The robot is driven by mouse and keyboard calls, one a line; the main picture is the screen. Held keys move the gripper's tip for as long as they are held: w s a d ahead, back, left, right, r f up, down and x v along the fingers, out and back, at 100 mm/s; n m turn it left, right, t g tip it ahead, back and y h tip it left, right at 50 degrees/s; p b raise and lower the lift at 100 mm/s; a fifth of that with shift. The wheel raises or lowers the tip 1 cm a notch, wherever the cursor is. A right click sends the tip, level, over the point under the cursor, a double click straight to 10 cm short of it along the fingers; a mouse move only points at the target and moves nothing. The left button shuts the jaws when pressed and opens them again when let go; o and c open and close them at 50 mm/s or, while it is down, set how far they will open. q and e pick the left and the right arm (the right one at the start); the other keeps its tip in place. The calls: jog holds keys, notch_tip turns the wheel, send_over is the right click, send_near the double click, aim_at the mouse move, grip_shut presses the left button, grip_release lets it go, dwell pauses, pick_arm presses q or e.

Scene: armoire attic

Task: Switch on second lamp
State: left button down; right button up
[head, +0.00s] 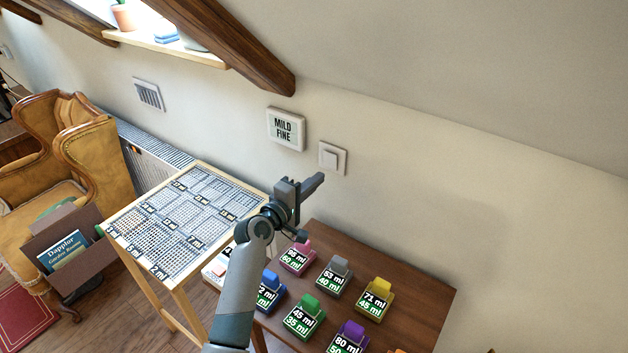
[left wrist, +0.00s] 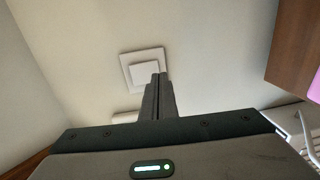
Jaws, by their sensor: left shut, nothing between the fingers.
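A white square wall switch (head: 332,158) is on the sloping-roof room's wall, right of a framed sign. It also shows in the left wrist view (left wrist: 143,70), just beyond the fingertips. My left gripper (head: 318,180) is shut and empty, its fingers pointing toward the wall just below the switch in the head view. In the left wrist view the fingertips (left wrist: 159,76) overlap the lower right part of the switch. I cannot tell whether they touch it. No lamp can be made out. My right gripper is not in view.
A sign reading "MILD FINE" (head: 285,129) hangs left of the switch. Below stands a brown table (head: 418,288) with several coloured labelled blocks. A tilted chart table (head: 262,187) stands to its left, near a radiator and a yellow armchair (head: 92,150). A wooden beam (head: 235,45) slopes overhead.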

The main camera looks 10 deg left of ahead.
pick_arm(q)
jog(key=f+b+v, duration=0.2)
jog(key=b+v, duration=0.1)
jog(key=v, duration=0.7)
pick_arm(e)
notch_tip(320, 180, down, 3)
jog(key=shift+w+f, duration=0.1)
pick_arm(q)
jog(key=shift+a, duration=0.1)
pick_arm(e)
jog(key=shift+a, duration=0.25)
pick_arm(q)
jog(key=shift+s+f, duration=0.1)
